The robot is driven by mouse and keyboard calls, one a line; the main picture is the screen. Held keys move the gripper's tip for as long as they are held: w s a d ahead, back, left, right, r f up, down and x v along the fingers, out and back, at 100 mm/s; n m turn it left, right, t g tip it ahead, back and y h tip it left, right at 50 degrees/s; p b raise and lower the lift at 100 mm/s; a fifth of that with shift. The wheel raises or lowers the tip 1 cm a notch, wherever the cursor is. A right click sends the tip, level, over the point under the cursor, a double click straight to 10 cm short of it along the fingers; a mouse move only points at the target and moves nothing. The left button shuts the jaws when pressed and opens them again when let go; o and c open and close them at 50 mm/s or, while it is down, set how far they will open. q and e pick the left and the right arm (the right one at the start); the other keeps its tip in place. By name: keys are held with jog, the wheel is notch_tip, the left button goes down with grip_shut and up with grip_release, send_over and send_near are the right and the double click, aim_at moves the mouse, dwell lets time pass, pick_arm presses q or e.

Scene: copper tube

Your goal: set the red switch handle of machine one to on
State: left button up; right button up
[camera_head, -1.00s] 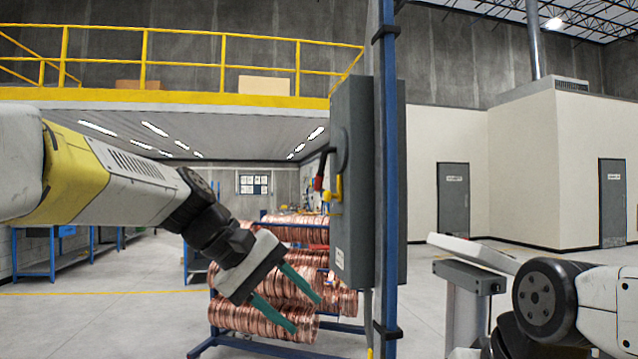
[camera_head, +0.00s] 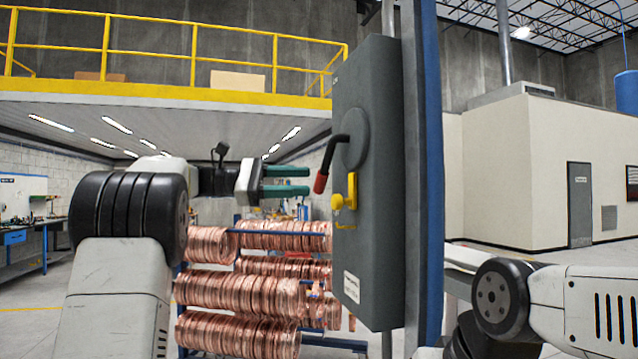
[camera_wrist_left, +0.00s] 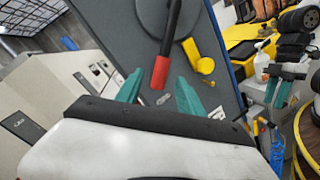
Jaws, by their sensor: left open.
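The red-tipped switch handle (camera_head: 321,181) hangs down and to the left from a round hub on the grey switch box (camera_head: 378,240). A yellow latch (camera_head: 347,195) sits just below the hub. My left gripper (camera_head: 308,181) is open, its green fingers pointing right, close to the handle's red grip in the head view. In the left wrist view the red grip (camera_wrist_left: 160,73) appears between the two fingertips (camera_wrist_left: 158,88), with no clear contact. My right gripper is not in view; only part of my right arm shows at lower right.
The box is mounted on a blue post (camera_head: 432,150). Copper coils (camera_head: 240,290) on a blue rack stand behind my left arm. A yellow railing (camera_head: 190,50) runs above. Open floor lies at left. The left wrist view shows yellow equipment (camera_wrist_left: 240,50) to the right.

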aim_at(321, 190)
pick_arm(q)
jog(key=d, duration=0.5)
jog(key=shift+w+d, duration=0.1)
jog(key=shift+d, duration=0.1)
grip_shut()
dwell(1.2)
